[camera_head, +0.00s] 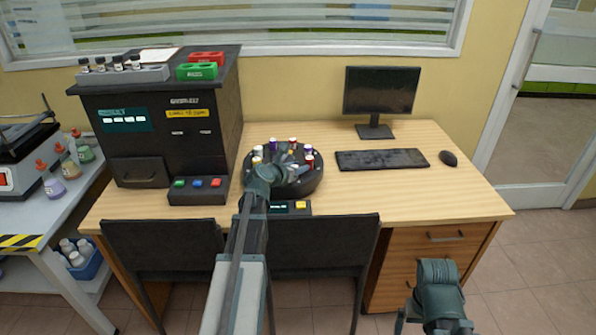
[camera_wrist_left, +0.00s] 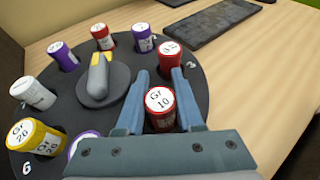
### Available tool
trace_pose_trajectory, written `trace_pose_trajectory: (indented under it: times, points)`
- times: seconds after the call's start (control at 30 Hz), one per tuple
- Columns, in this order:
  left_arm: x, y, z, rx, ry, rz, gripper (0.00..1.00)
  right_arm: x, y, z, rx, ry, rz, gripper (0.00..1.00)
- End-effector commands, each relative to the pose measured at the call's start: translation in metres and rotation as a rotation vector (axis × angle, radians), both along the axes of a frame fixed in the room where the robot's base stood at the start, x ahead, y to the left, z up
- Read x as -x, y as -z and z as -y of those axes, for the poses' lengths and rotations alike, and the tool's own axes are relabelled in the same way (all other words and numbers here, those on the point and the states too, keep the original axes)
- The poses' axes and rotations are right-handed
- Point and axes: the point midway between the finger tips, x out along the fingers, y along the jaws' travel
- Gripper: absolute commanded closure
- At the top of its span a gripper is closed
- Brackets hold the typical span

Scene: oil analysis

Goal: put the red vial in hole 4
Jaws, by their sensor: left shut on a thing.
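A red-capped vial marked Gr 10 (camera_wrist_left: 160,100) is between the fingers of my left gripper (camera_wrist_left: 160,82), which is shut on it. In the head view my left gripper (camera_head: 285,172) is over the round black carousel (camera_head: 312,185), and its arm hides part of the carousel. In the left wrist view the carousel (camera_wrist_left: 205,95) holds another red vial (camera_wrist_left: 170,56) just beyond my fingertips and a third red vial (camera_wrist_left: 102,37) at the far left. I cannot tell if the gripped vial's base is clear of the carousel. My right gripper is low at the right (camera_head: 425,322), its fingers unclear.
Purple vials (camera_wrist_left: 143,38), a white vial (camera_wrist_left: 33,93) and a yellow vial (camera_wrist_left: 35,137) also stand in the carousel, around a central knob (camera_wrist_left: 98,75). A keyboard (camera_head: 382,159), monitor (camera_head: 380,92) and black machine (camera_head: 160,130) stand on the desk. Chairs (camera_head: 325,240) stand in front.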

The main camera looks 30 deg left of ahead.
Motion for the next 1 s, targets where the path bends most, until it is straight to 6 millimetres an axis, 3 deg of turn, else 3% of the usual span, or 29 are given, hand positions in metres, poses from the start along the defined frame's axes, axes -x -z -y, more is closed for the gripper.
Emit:
trace_pose_trajectory:
  times: [0.23,0.27,0.43,0.8,1.0]
  points:
    - [0.0,0.003,0.0,0.0,0.0,0.0,1.0,0.0,0.003,0.0,0.0,0.0,0.0,0.0]
    - [0.0,0.003,0.0,0.0,0.0,0.0,0.62,0.0,0.003,0.0,0.0,0.0,0.0,0.0]
    - [0.0,0.002,0.0,0.0,0.0,0.0,0.34,0.0,0.002,0.0,0.0,0.0,0.0,0.0]
    - [0.001,-0.004,0.0,0.0,0.0,0.0,0.34,0.0,-0.005,0.0,0.0,0.0,0.0,0.0]
    - [0.038,-0.02,0.0,0.0,-0.003,0.0,0.34,0.0,-0.02,0.0,0.0,0.0,0.0,0.0]
